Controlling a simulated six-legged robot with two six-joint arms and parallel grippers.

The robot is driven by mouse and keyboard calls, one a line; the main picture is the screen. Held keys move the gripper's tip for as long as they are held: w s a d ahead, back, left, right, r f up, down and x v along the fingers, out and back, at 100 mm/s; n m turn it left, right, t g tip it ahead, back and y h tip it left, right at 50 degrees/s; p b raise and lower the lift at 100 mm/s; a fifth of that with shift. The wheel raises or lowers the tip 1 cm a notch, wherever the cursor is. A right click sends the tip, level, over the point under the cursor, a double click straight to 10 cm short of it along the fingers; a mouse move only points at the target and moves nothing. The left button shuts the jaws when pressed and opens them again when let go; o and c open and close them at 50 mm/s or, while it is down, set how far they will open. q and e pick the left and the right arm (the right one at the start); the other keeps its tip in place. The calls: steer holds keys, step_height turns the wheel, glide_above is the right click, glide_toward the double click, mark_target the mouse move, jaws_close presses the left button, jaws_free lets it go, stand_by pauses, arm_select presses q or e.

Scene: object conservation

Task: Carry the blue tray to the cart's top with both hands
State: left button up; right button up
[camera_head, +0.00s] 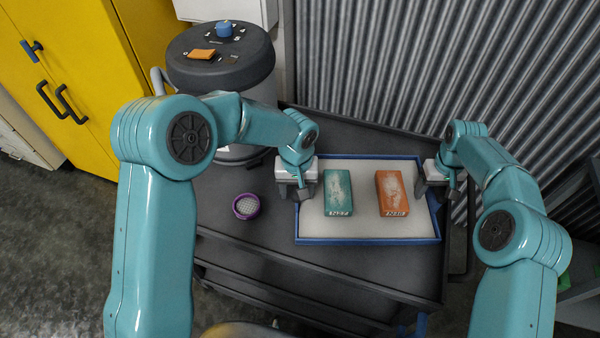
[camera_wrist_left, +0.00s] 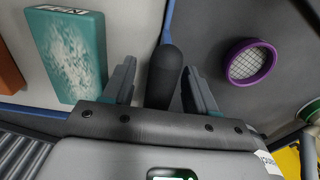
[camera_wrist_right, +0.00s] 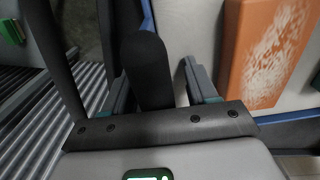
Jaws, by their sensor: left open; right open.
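The blue tray (camera_head: 368,241), blue-rimmed with a pale floor, lies flat on the dark cart top (camera_head: 230,225). A teal block (camera_head: 338,193) and an orange block (camera_head: 393,192) lie in it. My left gripper (camera_head: 303,193) is at the tray's left edge and my right gripper (camera_head: 430,190) at its right edge. Both are open. In the left wrist view a dark rounded bar (camera_wrist_left: 164,75) stands between the spread fingers, beside the blue rim. The right wrist view shows a similar dark bar (camera_wrist_right: 146,70) between the fingers. I cannot tell whether the fingers touch the bars.
A purple-rimmed round mesh piece (camera_head: 246,206) sits on the cart left of the tray. A dark-topped drum (camera_head: 221,60) with small items stands at the back left. A yellow cabinet (camera_head: 75,70) is at far left. A corrugated wall (camera_head: 400,70) closes the back.

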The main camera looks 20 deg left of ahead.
arm_select(q)
step_height(320, 180, up, 10)
steer(key=shift+s+f, duration=0.1)
steer(key=shift+s+r, duration=0.1)
steer(key=shift+r, duration=0.15)
arm_select(e)
steer(key=shift+r, duration=0.3)
step_height(320, 180, up, 11)
steer(key=shift+f, duration=0.15)
steer(key=shift+r, duration=0.35)
steer(key=shift+r, duration=0.1)
